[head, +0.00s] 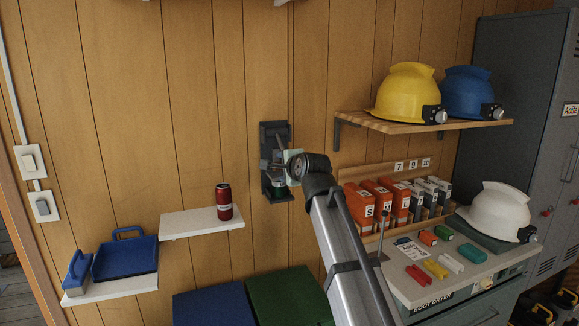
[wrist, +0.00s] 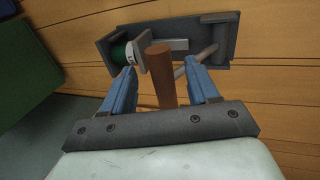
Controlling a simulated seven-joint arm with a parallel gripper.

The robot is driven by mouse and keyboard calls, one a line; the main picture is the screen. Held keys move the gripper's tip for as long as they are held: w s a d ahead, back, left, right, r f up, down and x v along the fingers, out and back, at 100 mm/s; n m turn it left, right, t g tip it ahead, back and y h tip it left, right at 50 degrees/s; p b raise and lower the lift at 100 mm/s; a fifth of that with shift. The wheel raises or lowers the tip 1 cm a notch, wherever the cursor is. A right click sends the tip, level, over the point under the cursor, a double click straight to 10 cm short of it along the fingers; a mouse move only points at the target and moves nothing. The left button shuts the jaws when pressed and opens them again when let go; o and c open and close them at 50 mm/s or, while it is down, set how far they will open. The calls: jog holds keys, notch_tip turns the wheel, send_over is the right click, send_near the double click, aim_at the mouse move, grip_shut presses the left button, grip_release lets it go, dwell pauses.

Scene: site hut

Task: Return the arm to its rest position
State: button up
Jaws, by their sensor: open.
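My gripper (wrist: 161,70) shows in the wrist view with its two blue fingers spread apart. A brown upright handle (wrist: 164,88) stands in the gap between them, and I see room on both sides of it. Behind the fingertips is a dark grey wall bracket (wrist: 221,45) with a green round part (wrist: 120,50) at its left. In the head view the bracket (head: 271,130) is fixed to the wooden wall. My arm reaches up to it from the lower right, and my gripper (head: 282,166) is right in front of it, its fingers partly hidden.
A shelf (head: 440,126) with yellow (head: 405,92) and blue helmets (head: 468,92) is right of the arm. Below are orange boxes (head: 358,203) and a cluttered worktop (head: 460,283) with a white helmet (head: 496,212). Left, a small shelf (head: 190,224) holds a red can (head: 223,202).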

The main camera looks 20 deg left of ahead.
jog(key=shift+x, duration=2)
jog(key=c, duration=0.7)
jog(key=shift+s+d+r, duration=0.15)
jog(key=shift+r, duration=0.45)
jog(key=shift+s+d+r, duration=0.2)
jog(key=shift+r, duration=0.45)
jog(key=shift+s+d+r, duration=0.15)
jog(key=shift+r, duration=0.45)
jog(key=shift+c, duration=0.2)
jog(key=shift+r, duration=0.1)
jog(key=shift+s+d+r, duration=0.15)
jog(key=shift+r, duration=1.6)
